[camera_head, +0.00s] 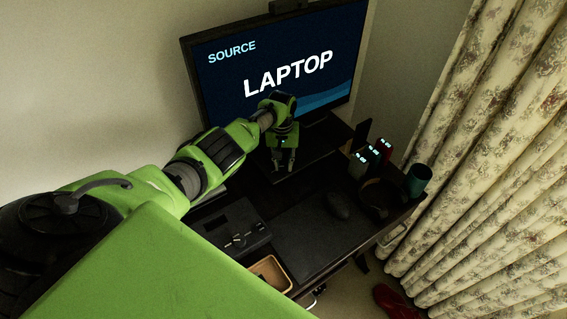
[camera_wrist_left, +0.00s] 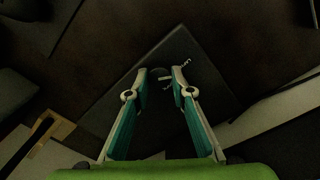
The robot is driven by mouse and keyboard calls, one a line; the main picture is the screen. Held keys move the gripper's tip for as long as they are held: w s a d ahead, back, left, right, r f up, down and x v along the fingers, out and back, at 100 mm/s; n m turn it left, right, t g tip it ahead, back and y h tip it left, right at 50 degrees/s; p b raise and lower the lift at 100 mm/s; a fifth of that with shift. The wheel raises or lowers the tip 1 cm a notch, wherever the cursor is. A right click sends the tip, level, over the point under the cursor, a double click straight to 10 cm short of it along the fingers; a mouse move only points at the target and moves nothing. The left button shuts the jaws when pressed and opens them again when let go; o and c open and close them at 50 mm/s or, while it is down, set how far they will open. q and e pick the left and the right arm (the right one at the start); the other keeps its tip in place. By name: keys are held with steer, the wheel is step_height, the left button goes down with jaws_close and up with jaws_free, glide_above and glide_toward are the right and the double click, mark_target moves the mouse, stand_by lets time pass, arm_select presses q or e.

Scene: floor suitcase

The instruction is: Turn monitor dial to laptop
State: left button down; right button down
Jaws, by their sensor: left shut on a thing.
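The monitor (camera_head: 280,65) stands at the back of the desk, and its screen reads "SOURCE" and "LAPTOP". My left gripper (camera_head: 284,168) reaches down in front of it. In the left wrist view, my left gripper (camera_wrist_left: 160,80) has its fingertips on either side of a small dark round dial (camera_wrist_left: 159,73) and is shut on it. The dial sits on a dark flat panel (camera_wrist_left: 192,62) with small pale lettering beside it. The fingers partly cover the dial, and its pointer is hard to read. In the head view the dial is not clear. My right gripper is not in view.
A dark mat (camera_head: 315,240) and a mouse (camera_head: 338,205) lie on the desk. A black device (camera_head: 225,228) and a tan tray (camera_head: 271,272) are at left. Small lit items (camera_head: 362,160) and a teal cup (camera_head: 418,180) stand at right, near the curtain (camera_head: 490,140).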

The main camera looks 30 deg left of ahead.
mark_target(283, 166)
arm_select(q)
steer(key=c, duration=1.8)
jaws_free()
step_height(283, 166, up, 12)
steer(key=shift+a+r, duration=0.1)
